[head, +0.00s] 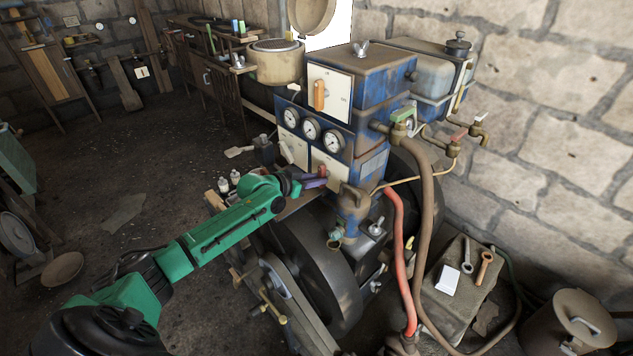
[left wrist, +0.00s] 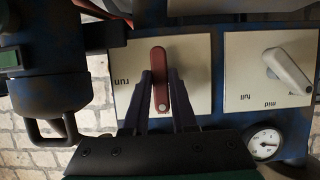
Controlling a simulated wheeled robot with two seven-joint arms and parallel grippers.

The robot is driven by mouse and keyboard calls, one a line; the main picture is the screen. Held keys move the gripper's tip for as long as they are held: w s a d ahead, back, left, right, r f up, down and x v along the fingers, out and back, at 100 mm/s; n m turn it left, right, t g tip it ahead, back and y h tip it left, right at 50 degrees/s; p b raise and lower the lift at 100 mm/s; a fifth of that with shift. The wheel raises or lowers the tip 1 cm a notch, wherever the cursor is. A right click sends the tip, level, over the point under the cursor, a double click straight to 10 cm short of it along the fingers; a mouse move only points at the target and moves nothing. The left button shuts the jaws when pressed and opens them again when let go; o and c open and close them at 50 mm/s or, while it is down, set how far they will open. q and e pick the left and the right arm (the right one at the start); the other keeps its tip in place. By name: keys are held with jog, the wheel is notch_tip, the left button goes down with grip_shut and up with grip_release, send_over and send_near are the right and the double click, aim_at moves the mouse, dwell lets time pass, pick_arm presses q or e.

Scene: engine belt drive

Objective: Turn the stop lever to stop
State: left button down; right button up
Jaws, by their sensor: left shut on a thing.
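The stop lever (left wrist: 159,62) is a dark red handle on a cream plate (left wrist: 200,60) in the left wrist view. The plate's visible word reads "run", upside down, left of the lever. In the head view my left gripper (head: 312,183) is at the lower plate of the blue engine (head: 372,97), and the lever is largely hidden there. My right gripper is not in view.
A grey lever (left wrist: 287,70) on a plate marked "full" and "mid" sits beside the stop lever. Gauges (head: 311,129) are above. An orange-handled lever (head: 319,95) is higher up. A large dark flywheel (head: 318,265) and a red hose (head: 396,240) are below and right.

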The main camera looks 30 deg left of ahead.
pick_arm(q)
jog(key=shift+f, duration=0.15)
jog(key=c, duration=0.7)
grip_release()
jog(key=p+v, duration=0.2)
jog(key=v, duration=1.2)
jog(key=shift+s+a+r, duration=0.15)
jog(key=shift+s+r, duration=0.1)
jog(key=shift+s, duration=0.05)
